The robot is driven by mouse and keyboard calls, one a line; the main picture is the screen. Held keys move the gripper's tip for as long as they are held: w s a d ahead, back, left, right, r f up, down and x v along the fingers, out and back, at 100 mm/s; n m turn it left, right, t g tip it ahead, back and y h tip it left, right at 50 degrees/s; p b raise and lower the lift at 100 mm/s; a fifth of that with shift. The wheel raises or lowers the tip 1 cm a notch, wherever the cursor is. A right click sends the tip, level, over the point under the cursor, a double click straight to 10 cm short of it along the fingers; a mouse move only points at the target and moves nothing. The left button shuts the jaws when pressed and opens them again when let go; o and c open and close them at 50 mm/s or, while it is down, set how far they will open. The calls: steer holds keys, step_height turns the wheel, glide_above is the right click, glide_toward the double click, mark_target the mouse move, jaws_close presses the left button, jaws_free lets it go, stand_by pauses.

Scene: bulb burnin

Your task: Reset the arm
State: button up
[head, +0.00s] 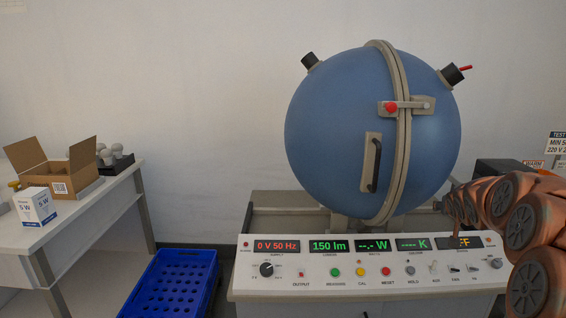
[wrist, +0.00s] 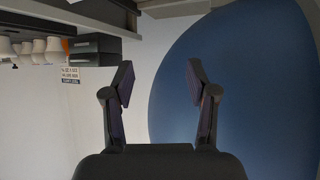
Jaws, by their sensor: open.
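My gripper (wrist: 158,84) is open and empty in the wrist view, with its two dark fingers apart. The blue sphere (wrist: 235,85) fills the right side behind it in that view. My orange-brown arm comes in from the right edge of the head view, beside the sphere and above the right end of the panel. The gripper itself cannot be made out in the head view.
The closed blue sphere (head: 330,140) stands behind a white control panel (head: 345,285). A blue crate (head: 150,290) is on the floor at left. A left table (head: 95,205) holds an open cardboard box (head: 75,185), a 5 W carton (head: 35,208) and bulbs (head: 108,157).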

steer(key=s+a+f+n+g+y, duration=0.1)
steer(key=s+a+f+g, duration=0.2)
steer(key=s+a, duration=0.65)
steer(key=s+a+f+n+g+y, duration=0.1)
steer(key=s+a+f+g, duration=0.4)
steer(key=s, duration=0.8)
steer(key=s+a+f+n+g+y, duration=0.1)
steer(key=s+a+f+y, duration=0.1)
steer(key=s+a, duration=0.8)
steer(key=s+a+f+n+g, duration=0.1)
steer(key=s+a+g, duration=0.15)
steer(key=s, duration=0.75)
steer(key=s+a+f+g, duration=0.1)
steer(key=s+a+g, duration=0.15)
steer(key=s, duration=0.65)
step_height(320, 180, up, 18)
steer(key=t+p, duration=0.1)
steer(key=p, duration=1.6)
steer(key=shift+w+a+y, duration=0.3)
steer(key=shift+w+y, duration=0.1)
